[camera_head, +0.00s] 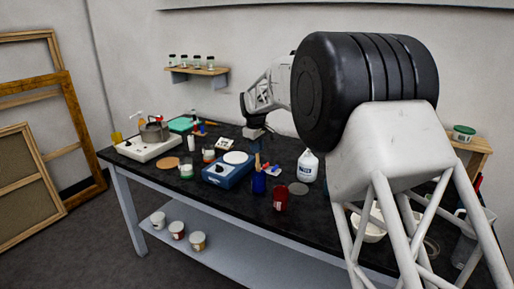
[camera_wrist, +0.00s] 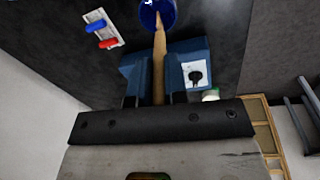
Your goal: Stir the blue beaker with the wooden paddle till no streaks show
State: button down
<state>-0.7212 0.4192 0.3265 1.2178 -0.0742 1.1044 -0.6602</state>
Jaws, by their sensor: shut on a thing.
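The blue beaker (camera_head: 258,184) stands on the black tabletop, just right of a blue stirrer with a white top. The wooden paddle (camera_head: 257,162) stands nearly upright with its lower end inside the beaker. My gripper (camera_head: 255,134) is above the beaker. In the wrist view, my gripper (camera_wrist: 158,88) is shut on the paddle (camera_wrist: 159,55), which runs up to the beaker (camera_wrist: 160,13). The beaker is cut off by the top edge. A small white patch shows in it; whether this is a streak I cannot tell. The paddle's lower tip is hidden.
The blue stirrer (camera_head: 228,171) is close to the beaker; its knob plate (camera_wrist: 195,74) shows in the wrist view. A red beaker (camera_head: 280,198), a grey disc (camera_head: 298,188) and a white jug (camera_head: 308,166) stand to the right. A red-and-blue-capped rack (camera_head: 271,169) lies behind.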

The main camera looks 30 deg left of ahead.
jog(key=shift+r, duration=0.15)
jog(key=shift+r, duration=2.35)
jog(key=shift+d, duration=0.1)
